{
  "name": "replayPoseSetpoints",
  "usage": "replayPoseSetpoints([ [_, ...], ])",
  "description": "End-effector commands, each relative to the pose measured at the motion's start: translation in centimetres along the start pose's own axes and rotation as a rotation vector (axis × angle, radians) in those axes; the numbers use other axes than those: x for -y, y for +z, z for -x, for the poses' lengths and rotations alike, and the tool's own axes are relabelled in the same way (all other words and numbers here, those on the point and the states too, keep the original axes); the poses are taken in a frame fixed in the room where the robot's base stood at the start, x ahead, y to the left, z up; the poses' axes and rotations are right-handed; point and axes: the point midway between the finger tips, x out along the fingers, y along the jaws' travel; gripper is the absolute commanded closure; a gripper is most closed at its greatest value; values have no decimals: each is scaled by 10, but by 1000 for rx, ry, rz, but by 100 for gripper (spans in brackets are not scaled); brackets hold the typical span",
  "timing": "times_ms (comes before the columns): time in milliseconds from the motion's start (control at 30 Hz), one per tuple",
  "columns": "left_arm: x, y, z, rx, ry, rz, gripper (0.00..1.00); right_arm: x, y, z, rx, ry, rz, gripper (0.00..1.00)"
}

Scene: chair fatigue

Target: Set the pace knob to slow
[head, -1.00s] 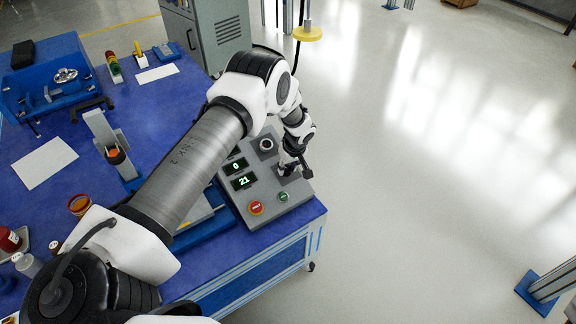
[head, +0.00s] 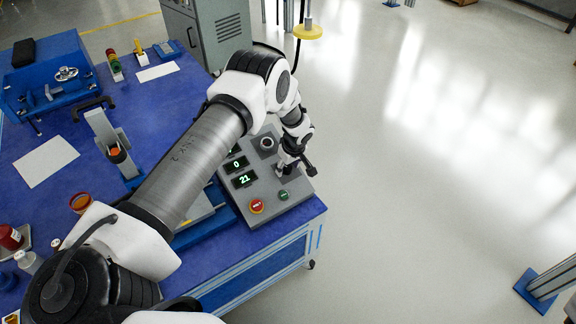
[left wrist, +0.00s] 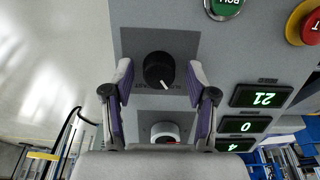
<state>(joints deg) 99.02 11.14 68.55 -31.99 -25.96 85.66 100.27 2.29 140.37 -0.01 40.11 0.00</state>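The pace knob appears to be the black round knob (left wrist: 158,70) with a white pointer line, on a dark grey plate of the control panel (head: 262,197). In the left wrist view its pointer slants down and slightly right; the lettering beside it is too unclear to read. My left gripper (left wrist: 158,80) is open, one purple-padded finger on each side of the knob, with gaps showing between pads and knob. In the head view my left gripper (head: 290,172) is over the panel's right side and hides the knob. My right gripper is not in view.
The panel also carries a second knob (head: 267,143), green displays (head: 243,180) reading 21, 0 and 4, a red button (head: 256,206) and a green button (head: 283,195). The blue table (head: 100,170) holds trays and parts at left. Clear floor lies right.

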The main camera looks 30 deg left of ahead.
Motion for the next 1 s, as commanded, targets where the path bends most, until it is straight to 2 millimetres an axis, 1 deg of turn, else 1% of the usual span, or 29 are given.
replayPoseSetpoints([
  [267, -1, -1, 2, -1, 3, 0, 40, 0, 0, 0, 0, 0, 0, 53],
  [367, -2, -1, 11, -1, 3, -1, 40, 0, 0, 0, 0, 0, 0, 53],
  [467, -2, -1, 30, -1, 5, 0, 40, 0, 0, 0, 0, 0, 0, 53],
  [700, -2, -1, 91, -2, 5, -1, 40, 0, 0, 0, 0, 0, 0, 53],
  [800, -1, 0, 109, -1, 3, -1, 40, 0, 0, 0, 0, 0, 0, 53],
  [900, -1, 0, 118, -1, 2, -1, 40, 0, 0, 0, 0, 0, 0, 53],
  [1000, -1, 0, 121, -1, 1, -1, 40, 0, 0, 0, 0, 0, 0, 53],
])
